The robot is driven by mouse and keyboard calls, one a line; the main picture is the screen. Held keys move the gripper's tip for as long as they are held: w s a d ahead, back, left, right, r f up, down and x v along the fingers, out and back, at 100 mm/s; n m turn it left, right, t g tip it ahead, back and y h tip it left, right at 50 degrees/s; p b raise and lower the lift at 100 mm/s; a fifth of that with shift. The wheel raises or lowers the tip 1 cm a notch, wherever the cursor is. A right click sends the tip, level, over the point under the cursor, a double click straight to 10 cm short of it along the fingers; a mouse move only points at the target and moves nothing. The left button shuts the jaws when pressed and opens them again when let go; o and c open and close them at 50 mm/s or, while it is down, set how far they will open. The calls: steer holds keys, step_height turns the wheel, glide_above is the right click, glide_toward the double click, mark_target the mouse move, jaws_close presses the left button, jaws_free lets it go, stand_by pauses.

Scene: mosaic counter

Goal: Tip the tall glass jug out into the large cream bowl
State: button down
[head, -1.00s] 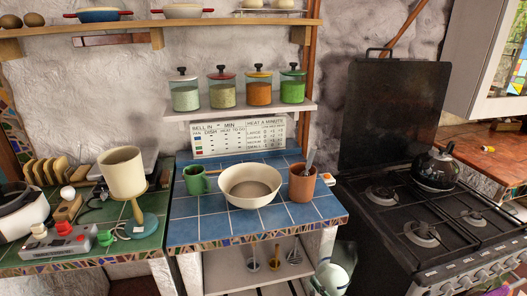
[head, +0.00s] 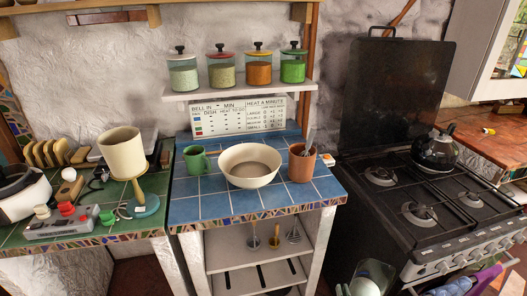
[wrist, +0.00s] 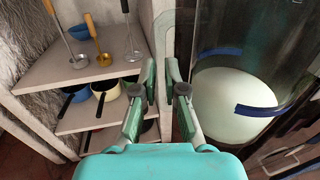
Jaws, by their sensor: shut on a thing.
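The large cream bowl (head: 250,177) stands upright on the blue-tiled counter, between a green mug and a terracotta pot. The tall glass jug (head: 375,268) shows at the bottom edge of the head view, in front of the stove and partly cut off. In the wrist view the jug (wrist: 290,60) fills the right side, with blue bands and a pale, whitish-green content low inside. My gripper (wrist: 162,78) is shut on the jug's clear handle. The jug is apart from the bowl, lower and to its right.
The green mug (head: 196,160) and terracotta pot (head: 301,166) with utensils flank the bowl. A shelf of lidded jars (head: 240,90) hangs above. The stove (head: 440,195) with a black kettle (head: 435,151) is at right. Open shelves (wrist: 95,70) with hanging utensils lie below the counter.

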steer(key=shift+s+d+f, duration=0.1)
steer(key=shift+d+f, duration=0.1)
steer(key=shift+f, duration=0.15)
steer(key=s+f, duration=0.5)
steer(key=f, duration=0.1)
steer(key=w+a+r+n+y, duration=0.1)
steer(key=w+a+r+y, duration=0.1)
steer(key=r, duration=0.6)
steer(key=w+a+r+n+y, duration=0.2)
steer(key=w+a+r, duration=0.3)
steer(key=r, duration=0.3)
steer(key=shift+w+r+g+y, duration=0.2)
steer(key=shift+w+g+y, duration=0.1)
steer(key=shift+g+y, duration=0.1)
